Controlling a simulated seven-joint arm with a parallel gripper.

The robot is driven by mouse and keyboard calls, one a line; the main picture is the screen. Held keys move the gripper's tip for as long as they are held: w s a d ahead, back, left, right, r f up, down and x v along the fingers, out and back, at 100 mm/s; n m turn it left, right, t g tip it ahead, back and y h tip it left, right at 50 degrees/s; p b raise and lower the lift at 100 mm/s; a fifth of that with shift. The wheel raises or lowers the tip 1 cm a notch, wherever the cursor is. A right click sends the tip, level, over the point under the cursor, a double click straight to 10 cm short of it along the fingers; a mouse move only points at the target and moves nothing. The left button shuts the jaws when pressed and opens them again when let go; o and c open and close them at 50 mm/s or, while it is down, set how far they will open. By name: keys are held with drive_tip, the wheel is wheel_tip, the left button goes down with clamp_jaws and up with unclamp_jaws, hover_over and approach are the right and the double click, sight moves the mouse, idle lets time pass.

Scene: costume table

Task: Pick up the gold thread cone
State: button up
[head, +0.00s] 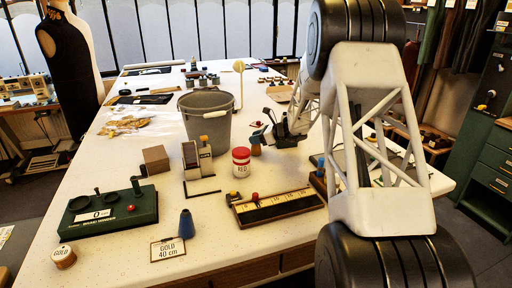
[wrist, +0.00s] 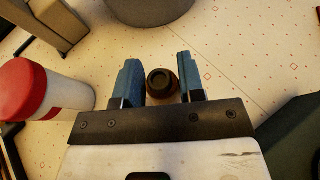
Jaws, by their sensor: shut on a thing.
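My gripper (head: 262,138) is low over the middle of the table, just right of the grey bucket. In the wrist view its two blue fingers (wrist: 161,80) stand on either side of a small brown-gold cone (wrist: 162,84) with a dark round top, and they are shut on it. In the head view the cone (head: 256,150) shows as a small brown piece under the fingers, mostly hidden by them. I cannot tell whether it touches the table. A card (head: 168,248) reading "GOLD 40 cm" lies near the front edge.
A red-lidded jar (head: 241,162) stands close left of my gripper, also in the wrist view (wrist: 45,88). The grey bucket (head: 207,122) is behind it.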

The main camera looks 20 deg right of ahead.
drive_tip(key=shift+r, duration=5)
